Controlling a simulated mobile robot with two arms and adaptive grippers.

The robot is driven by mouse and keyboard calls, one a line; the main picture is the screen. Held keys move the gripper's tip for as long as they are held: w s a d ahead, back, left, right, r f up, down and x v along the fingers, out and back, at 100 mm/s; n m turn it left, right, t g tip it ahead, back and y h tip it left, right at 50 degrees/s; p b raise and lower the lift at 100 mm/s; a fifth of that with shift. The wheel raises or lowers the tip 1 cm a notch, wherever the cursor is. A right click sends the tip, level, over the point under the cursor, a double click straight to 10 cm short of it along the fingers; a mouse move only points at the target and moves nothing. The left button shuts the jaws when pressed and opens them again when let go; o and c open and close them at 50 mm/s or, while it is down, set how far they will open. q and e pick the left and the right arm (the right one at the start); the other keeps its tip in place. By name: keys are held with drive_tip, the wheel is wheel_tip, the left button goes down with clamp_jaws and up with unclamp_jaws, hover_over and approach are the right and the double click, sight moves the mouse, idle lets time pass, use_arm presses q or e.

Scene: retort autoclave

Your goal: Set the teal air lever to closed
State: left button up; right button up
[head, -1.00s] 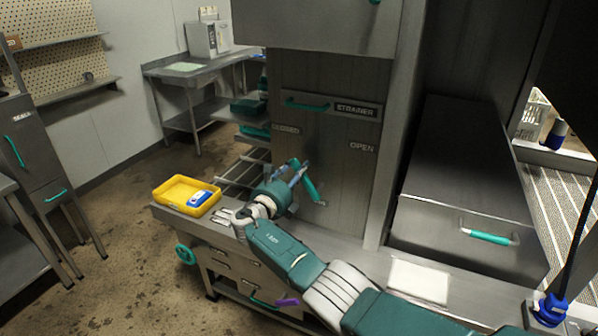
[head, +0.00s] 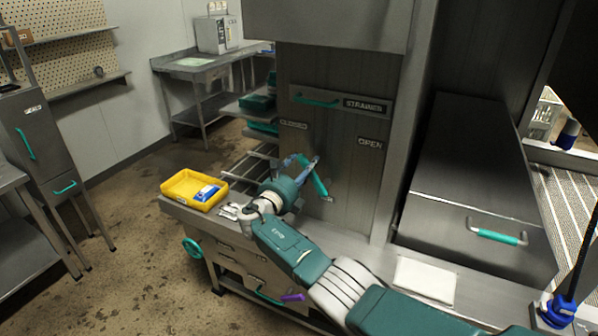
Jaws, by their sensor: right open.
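The teal air lever (head: 319,183) is on the grey upright panel, below and between the label CLOSED (head: 293,125) at left and the label OPEN (head: 370,143) at right. Its handle slants, with its lower end down and to the right. My right gripper (head: 306,163) is at the lever's upper part, on its left side, with its jaws open. The fingers and wrist overlap the lever there, so I cannot tell whether they touch it. My left gripper is out of view.
A yellow tray (head: 178,193) with a blue and white item stands at the counter's left end. A white cloth (head: 425,279) lies on the counter at right. A large steel drawer (head: 470,235) is at right.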

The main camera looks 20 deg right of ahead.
drive_tip(key=v, duration=1.2)
drive_tip(key=shift+w, duration=0.15)
